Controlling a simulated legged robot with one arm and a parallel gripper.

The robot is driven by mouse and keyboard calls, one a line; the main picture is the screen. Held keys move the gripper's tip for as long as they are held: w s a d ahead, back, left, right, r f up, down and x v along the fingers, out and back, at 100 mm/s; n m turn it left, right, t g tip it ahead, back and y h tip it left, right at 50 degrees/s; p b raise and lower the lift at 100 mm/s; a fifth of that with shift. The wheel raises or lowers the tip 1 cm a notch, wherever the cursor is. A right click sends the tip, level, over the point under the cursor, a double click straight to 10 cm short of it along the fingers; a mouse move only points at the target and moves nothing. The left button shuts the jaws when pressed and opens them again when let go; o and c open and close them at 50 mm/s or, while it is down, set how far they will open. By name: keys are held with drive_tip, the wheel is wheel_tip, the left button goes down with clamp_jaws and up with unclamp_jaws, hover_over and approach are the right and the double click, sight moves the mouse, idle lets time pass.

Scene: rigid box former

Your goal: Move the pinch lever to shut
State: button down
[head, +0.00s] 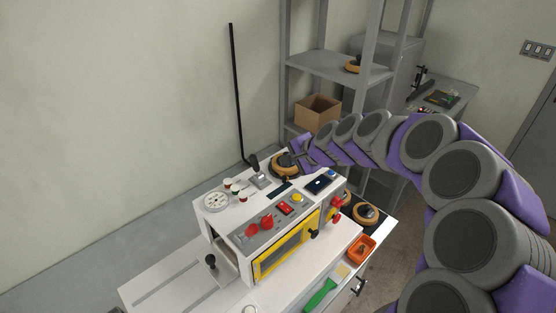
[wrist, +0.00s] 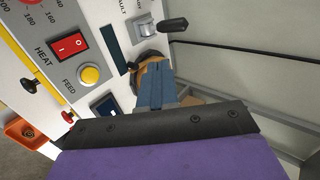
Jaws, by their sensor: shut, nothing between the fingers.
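The machine (head: 225,228) is a white box with controls on top. A lever with a black handle (head: 254,162) rises from a grey plate at its back edge; I take it for the pinch lever, but no readable label confirms this. In the wrist view the black handle (wrist: 172,24) points right from its silver plate, near the top. My gripper (head: 297,156) is at the back right corner of the machine top, right of the lever and apart from it. In the wrist view its fingers (wrist: 154,70) are together and empty, below the lever.
A round orange and black part (head: 283,167) lies close by my fingertips. A red HEAT switch (wrist: 69,46) and yellow FEED button (wrist: 91,75) are on the top panel. A thin black pole (head: 236,90) stands behind the lever. Grey shelving (head: 335,68) stands behind my arm.

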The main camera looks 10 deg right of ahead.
sight(257, 161)
drive_tip(key=w+a+f+b, duration=0.1)
drive_tip(key=w+a+f, duration=0.1)
drive_tip(key=w+a, duration=0.1)
drive_tip(key=w+a+f+b, duration=0.1)
drive_tip(key=w+a+f, duration=0.2)
drive_tip(key=shift+w+a+f, duration=0.1)
drive_tip(key=shift+a+f, duration=0.25)
drive_tip(key=shift+a, duration=0.05)
drive_tip(key=shift+w+a+f, duration=0.1)
drive_tip(key=shift+w+a, duration=0.15)
drive_tip(key=shift+w, duration=0.05)
drive_tip(key=shift+w+d, duration=0.15)
drive_tip(key=shift+d, duration=0.1)
drive_tip(key=shift+w+d, duration=0.1)
drive_tip(key=shift+d, duration=1)
drive_tip(key=shift+a, duration=0.85)
drive_tip(key=shift+w+a+r+p, duration=0.2)
drive_tip(key=shift+a+p, duration=0.35)
drive_tip(key=shift+p, duration=0.2)
drive_tip(key=shift+r+p, duration=0.1)
drive_tip(key=shift+p, duration=0.4)
drive_tip(key=d+g+p, duration=0.1)
drive_tip(key=p, duration=0.2)
drive_tip(key=shift+w+h, duration=0.4)
drive_tip(key=shift+w+g+p, duration=0.1)
drive_tip(key=shift+g+p, duration=0.2)
drive_tip(key=shift+p, duration=0.7)
drive_tip(key=shift+a, duration=0.2)
drive_tip(key=shift+d, duration=0.1)
